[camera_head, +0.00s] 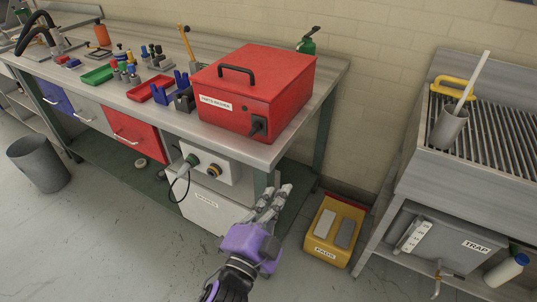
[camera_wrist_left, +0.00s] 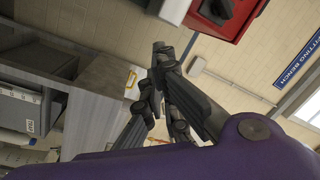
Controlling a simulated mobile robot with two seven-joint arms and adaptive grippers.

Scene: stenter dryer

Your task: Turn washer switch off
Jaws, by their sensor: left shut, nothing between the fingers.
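The red parts washer (camera_head: 255,85) stands on the workbench, with a black handle on its lid and a label on its front. A black fitting (camera_head: 259,126) sits low on its front right; I cannot tell whether this is the switch or how it is set. My left gripper (camera_head: 277,196) is shut and empty, below and in front of the bench edge, apart from the washer. In the left wrist view the gripper fingers (camera_wrist_left: 160,62) are together, and part of the red washer (camera_wrist_left: 248,10) shows at the top.
A white socket box (camera_head: 209,165) with a plugged cable hangs under the bench. A metal sink unit (camera_head: 480,180) is at far right. Trays and small tools cover the bench left of the washer.

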